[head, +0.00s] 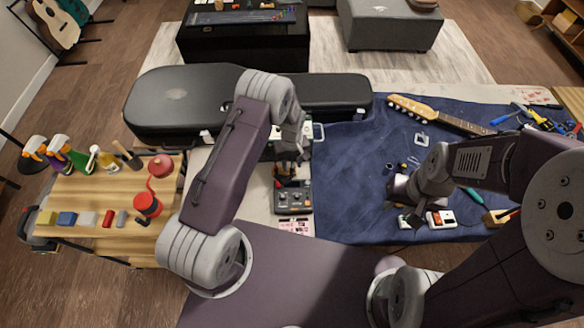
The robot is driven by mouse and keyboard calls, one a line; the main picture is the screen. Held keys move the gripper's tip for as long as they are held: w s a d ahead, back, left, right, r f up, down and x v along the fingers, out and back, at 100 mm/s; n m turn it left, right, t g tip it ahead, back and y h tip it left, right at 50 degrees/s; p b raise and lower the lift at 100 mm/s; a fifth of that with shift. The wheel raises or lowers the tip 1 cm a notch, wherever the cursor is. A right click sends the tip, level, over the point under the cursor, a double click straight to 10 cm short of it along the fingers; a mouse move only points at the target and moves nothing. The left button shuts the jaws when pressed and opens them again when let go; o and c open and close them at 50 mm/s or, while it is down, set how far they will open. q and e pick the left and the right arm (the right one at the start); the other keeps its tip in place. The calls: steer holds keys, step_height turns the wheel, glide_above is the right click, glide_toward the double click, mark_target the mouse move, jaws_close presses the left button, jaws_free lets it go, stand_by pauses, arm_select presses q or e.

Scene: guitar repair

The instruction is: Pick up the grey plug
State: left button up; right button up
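I cannot make out the grey plug for certain; it may be too small or hidden by my arms. My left gripper (288,176) points down just above a dark grey device with knobs (293,200) on the bench. Small red and yellow bits show at its tips, but I cannot tell whether it holds anything. My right gripper (397,195) is low over the blue mat (345,185), left of a white and red box (441,219). Its fingers are dark and small, so their opening is unclear.
A black guitar case (180,95) lies behind the bench. A guitar neck (437,113) and tools (530,116) lie on the mat's far and right parts. A wooden cart (90,205) at the left carries spray bottles, blocks and a red cable reel (147,204). The mat's left part is clear.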

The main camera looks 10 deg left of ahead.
arm_select(q)
jaws_close()
steer(key=shift+w+r, duration=0.1)
steer(key=shift+r, duration=0.1)
steer(key=r, duration=0.2)
steer(key=r+b, duration=0.1)
steer(key=shift+d+r, duration=0.2)
steer(key=shift+r, duration=0.2)
steer(key=s+d+r+b, duration=0.1)
steer(key=d+r, duration=0.2)
steer(key=d, duration=0.3)
steer(key=d+r+b, duration=0.1)
steer(key=d+r, duration=0.3)
steer(key=d, duration=0.2)
steer(key=s+a+p, duration=0.3)
steer(key=a+p, duration=0.2)
steer(key=p, duration=0.9)
steer(key=shift+s+a+p, duration=0.35)
steer(key=shift+s+p, duration=0.05)
